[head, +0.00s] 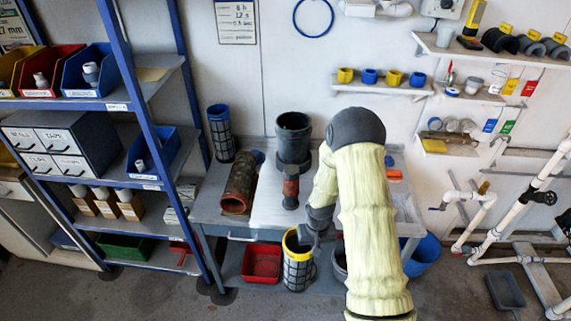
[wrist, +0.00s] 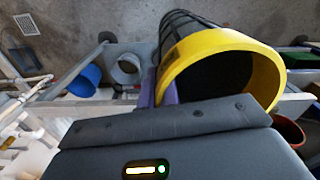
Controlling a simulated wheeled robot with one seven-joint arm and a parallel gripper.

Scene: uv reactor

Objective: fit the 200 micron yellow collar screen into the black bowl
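The yellow collar screen (head: 297,273), a dark mesh cylinder with a yellow ring on top, hangs roughly upright in front of the workbench. In the wrist view its yellow collar (wrist: 267,75) is large and close, with its open end toward me. My gripper (head: 304,236) is at the collar's rim and appears shut on it; in the wrist view one finger with a purple pad (wrist: 167,92) lies against the collar's side, and the other is hidden. The black bowl (head: 293,148) stands upright toward the back of the bench, open at the top.
A rusty brown cylinder (head: 239,184) lies on the bench left of the bowl, and a blue collar screen (head: 220,135) stands behind it. A small dark and red part (head: 291,189) stands before the bowl. A red bin (head: 262,262) and blue bucket (head: 424,254) are low down.

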